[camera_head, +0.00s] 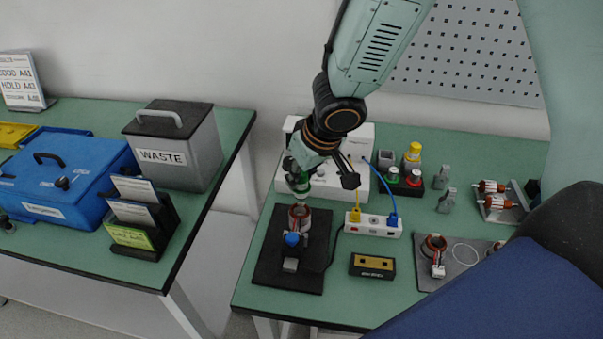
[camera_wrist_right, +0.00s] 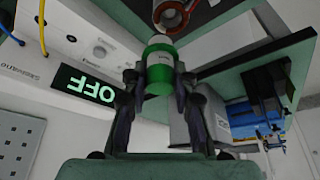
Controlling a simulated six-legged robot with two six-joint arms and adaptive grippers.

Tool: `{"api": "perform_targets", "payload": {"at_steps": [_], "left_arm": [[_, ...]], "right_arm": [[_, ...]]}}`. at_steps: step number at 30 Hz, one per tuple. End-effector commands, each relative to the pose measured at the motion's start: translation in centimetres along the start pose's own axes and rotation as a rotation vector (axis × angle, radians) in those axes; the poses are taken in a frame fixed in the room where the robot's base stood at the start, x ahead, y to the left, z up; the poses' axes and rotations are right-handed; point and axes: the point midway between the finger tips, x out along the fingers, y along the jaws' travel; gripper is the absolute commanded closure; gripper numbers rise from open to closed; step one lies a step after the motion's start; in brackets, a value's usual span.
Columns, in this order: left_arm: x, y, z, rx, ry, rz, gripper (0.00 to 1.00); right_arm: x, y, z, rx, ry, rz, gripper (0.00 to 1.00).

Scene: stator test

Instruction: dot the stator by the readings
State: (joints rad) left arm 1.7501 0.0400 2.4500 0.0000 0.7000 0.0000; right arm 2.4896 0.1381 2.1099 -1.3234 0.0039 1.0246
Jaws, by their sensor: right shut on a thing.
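My right gripper (camera_head: 322,178) is shut on a green-banded marker (camera_wrist_right: 158,80), held between the two fingers in the right wrist view. In the head view the marker's green end (camera_head: 301,191) shows just above a copper-wound stator (camera_head: 299,216); I cannot tell whether they touch. That stator stands on a black plate (camera_head: 268,255) with a blue-knobbed part (camera_head: 292,240) in front of it. It also shows at the top of the right wrist view (camera_wrist_right: 172,13). A white tester (camera_wrist_right: 92,42) reads OFF. My left gripper is not in view.
A marker rack (camera_head: 407,186) stands behind a white socket block (camera_head: 374,226) with yellow and blue plugs. A black-and-yellow box (camera_head: 372,266) lies in front. A WASTE bin (camera_head: 197,155) and blue box (camera_head: 70,185) stand on the left table.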

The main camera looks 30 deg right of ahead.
Motion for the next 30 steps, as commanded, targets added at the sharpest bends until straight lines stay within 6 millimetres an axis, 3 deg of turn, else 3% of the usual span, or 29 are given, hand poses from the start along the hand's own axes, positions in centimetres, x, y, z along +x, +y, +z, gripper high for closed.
{"api": "perform_targets", "payload": {"at_steps": [30], "left_arm": [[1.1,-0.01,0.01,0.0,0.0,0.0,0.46]], "right_arm": [[1.02,0.0,0.42,0.001,0.0,0.0,1.0]]}}
